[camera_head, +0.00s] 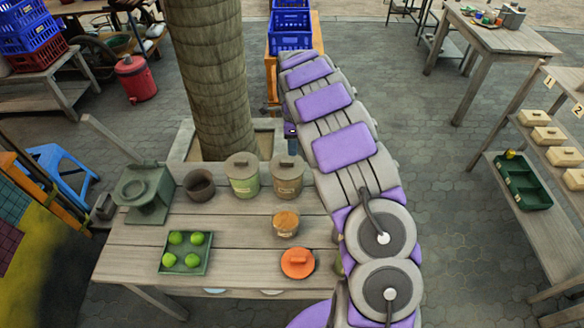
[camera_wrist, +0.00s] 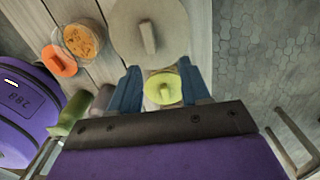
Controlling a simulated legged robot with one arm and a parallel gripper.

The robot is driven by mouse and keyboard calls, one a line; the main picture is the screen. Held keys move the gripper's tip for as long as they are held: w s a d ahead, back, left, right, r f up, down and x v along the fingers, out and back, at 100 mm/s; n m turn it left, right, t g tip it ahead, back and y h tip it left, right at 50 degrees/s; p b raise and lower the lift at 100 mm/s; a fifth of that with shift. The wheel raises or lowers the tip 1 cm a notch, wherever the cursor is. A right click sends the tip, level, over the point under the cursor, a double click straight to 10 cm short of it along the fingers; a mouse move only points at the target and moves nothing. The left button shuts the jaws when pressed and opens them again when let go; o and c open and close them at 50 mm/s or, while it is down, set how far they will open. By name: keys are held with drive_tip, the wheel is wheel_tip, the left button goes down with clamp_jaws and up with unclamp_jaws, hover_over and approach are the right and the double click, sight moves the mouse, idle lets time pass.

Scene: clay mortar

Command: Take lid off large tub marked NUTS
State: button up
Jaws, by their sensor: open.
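In the head view, a greenish tub (camera_head: 244,186) and a grey-brown tub (camera_head: 288,187) stand lidded at the table's back; each has a label I cannot read. A grey lid with a bar handle shows large in the wrist view (camera_wrist: 148,28). A smaller yellow-green lid (camera_wrist: 157,98) with a pale handle shows between the blue fingers of my gripper (camera_wrist: 160,82). The fingers are open, and I cannot tell their height above it. Neither this lid nor my fingertips are clear in the head view, where my arm covers the table's right side. The word NUTS is not readable.
An open jar of orange-brown contents (camera_head: 286,222) stands near a loose orange lid (camera_head: 297,263). A dark pot (camera_head: 199,184), a green grinder-like stand (camera_head: 146,190) and a tray of green fruit (camera_head: 186,267) occupy the left. A tree trunk (camera_head: 212,80) rises behind the table.

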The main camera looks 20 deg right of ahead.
sight(288, 161)
drive_tip(key=a+f, duration=0.1)
drive_tip(key=a, duration=0.1)
drive_tip(key=a+f+b, duration=0.1)
drive_tip(key=shift+a+f, duration=0.35)
drive_tip(key=shift+a, duration=0.05)
drive_tip(key=d+f, duration=0.1)
drive_tip(key=f, duration=0.1)
drive_tip(key=d+f+b, duration=0.1)
drive_tip(key=f, duration=0.1)
drive_tip(key=shift+s+d, duration=0.1)
drive_tip(key=shift+d, duration=0.2)
drive_tip(key=shift+a, duration=0.85)
drive_tip(key=shift+c, duration=1.3)
drive_tip(key=shift+a+r, duration=0.1)
drive_tip(key=shift+a, duration=0.25)
drive_tip(key=c, duration=0.3)
drive_tip(key=shift+d, duration=0.45)
drive_tip(key=c, duration=0.3)
drive_tip(key=shift+s+d, duration=0.15)
drive_tip(key=shift+d, duration=0.2)
clamp_jaws()
